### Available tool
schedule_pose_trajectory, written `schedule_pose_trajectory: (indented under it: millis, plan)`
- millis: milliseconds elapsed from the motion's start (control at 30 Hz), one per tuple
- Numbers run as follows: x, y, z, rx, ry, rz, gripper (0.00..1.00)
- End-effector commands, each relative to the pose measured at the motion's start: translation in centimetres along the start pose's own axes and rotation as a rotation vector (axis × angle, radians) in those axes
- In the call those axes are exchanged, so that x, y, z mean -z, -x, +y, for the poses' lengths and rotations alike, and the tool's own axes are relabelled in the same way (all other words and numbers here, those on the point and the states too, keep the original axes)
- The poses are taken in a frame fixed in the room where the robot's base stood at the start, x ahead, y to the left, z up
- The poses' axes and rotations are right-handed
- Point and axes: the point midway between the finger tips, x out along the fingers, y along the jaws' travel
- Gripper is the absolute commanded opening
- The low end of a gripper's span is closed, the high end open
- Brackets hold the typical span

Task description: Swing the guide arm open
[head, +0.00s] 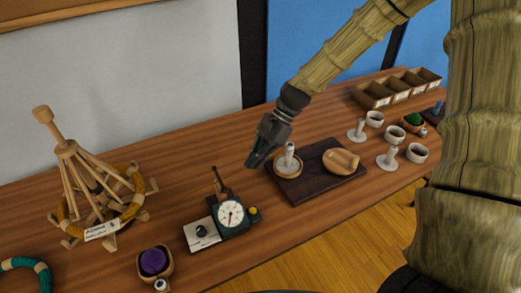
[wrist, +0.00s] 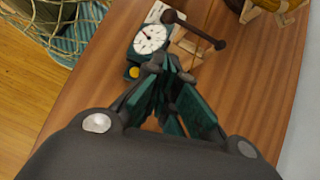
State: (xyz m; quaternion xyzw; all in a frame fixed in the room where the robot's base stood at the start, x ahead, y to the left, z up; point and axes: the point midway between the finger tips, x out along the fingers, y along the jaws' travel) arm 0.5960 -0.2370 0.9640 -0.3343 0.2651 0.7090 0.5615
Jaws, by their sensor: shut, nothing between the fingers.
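A dark green yarn meter with a white dial (head: 231,214) stands near the table's front edge. It also shows in the wrist view (wrist: 150,38). A dark guide arm (head: 217,179) with a rounded end rises behind the dial. In the wrist view the guide arm (wrist: 196,30) is a thin dark rod with a ball at each end, lying across a small wooden part. My gripper (head: 251,163) is shut and empty, above the table and to the right of the meter. In the wrist view my fingertips (wrist: 170,60) appear just below the dial and guide arm; whether they touch is unclear.
A wooden yarn swift (head: 75,165) stands left of the meter. A purple ball in a bowl (head: 153,262) is near the front. Right of my gripper is a dark board (head: 310,183) with wooden dishes. White cups (head: 374,119) and a divided box (head: 376,97) stand farther right.

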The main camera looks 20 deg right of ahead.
Motion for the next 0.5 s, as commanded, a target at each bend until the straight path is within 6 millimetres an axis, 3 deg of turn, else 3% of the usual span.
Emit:
schedule_pose_trajectory:
  millis: [333,500]
  plan:
    - [0.0,-4.0,0.1,-0.002,-0.001,-0.002,0.0]
    - [-1.7,-5.6,0.1,-0.001,0.001,0.0,0.0]
